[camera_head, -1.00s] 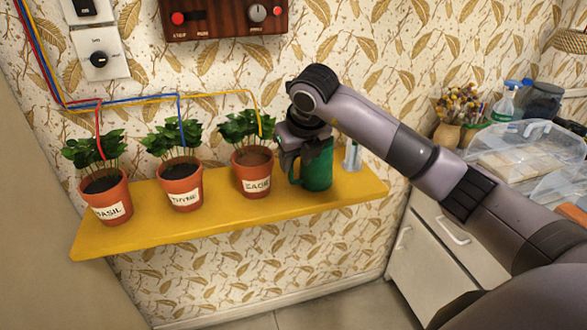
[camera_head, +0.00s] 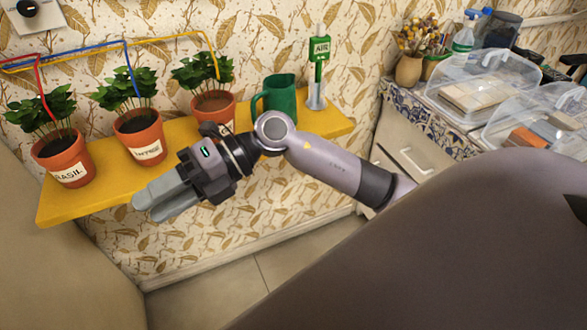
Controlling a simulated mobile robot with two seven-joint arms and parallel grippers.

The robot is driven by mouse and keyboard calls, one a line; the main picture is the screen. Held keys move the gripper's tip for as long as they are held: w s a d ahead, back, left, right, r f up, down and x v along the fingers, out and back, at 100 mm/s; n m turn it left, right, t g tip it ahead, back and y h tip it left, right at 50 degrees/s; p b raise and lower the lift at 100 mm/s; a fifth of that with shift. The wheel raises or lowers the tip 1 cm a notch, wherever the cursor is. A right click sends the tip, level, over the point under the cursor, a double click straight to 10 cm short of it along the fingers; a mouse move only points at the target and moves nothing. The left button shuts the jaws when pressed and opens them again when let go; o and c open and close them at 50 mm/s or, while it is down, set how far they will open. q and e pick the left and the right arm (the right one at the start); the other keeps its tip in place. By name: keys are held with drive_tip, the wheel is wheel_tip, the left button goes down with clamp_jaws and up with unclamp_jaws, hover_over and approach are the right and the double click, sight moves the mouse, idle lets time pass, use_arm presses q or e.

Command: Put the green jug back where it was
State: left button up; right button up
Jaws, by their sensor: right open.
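The green jug (camera_head: 281,95) stands upright on the yellow shelf (camera_head: 75,205), with its handle toward the left. It is between the rightmost potted plant and a small glass tube with a green "AIR" tag (camera_head: 319,48). My right gripper (camera_head: 155,207) is in front of the shelf, left of and nearer than the jug. It is open and empty, apart from the jug. My right wrist hides the jug's base and part of the shelf. My left gripper is not in view.
Several potted herbs stand on the shelf, including the basil pot (camera_head: 62,158), the middle pot (camera_head: 140,135) and the right pot (camera_head: 213,107). Wires run above them. A counter at the right holds clear boxes (camera_head: 475,85), a spray bottle (camera_head: 465,38) and a brush vase (camera_head: 408,70).

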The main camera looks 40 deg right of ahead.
drive_tip(key=d+f+m+t+h, duration=0.45)
drive_tip(key=m+t, duration=0.35)
drive_tip(key=m, duration=0.5)
drive_tip(key=d+f+m+t+h, duration=0.4)
drive_tip(key=m+t, duration=0.4)
drive_tip(key=m, duration=0.5)
drive_tip(key=s+d+f+m+g+h, duration=0.2)
drive_tip(key=s+f, duration=0.4)
drive_tip(key=f, duration=0.3)
drive_tip(key=s+d+f+m+g+h, duration=0.2)
drive_tip(key=s+f+m+g, duration=0.3)
drive_tip(key=f, duration=0.4)
drive_tip(key=shift+s+d+f+m+h, duration=0.25)
drive_tip(key=shift+s+d+m+h, duration=0.1)
drive_tip(key=shift+s+d+m, duration=0.6)
drive_tip(key=shift+w+r, duration=0.1)
drive_tip(key=shift+w, duration=0.05)
wheel_tip(320, 180, up, 7)
drive_tip(key=p, duration=0.8)
drive_tip(key=shift+d+r, duration=0.2)
drive_tip(key=shift+d, duration=0.05)
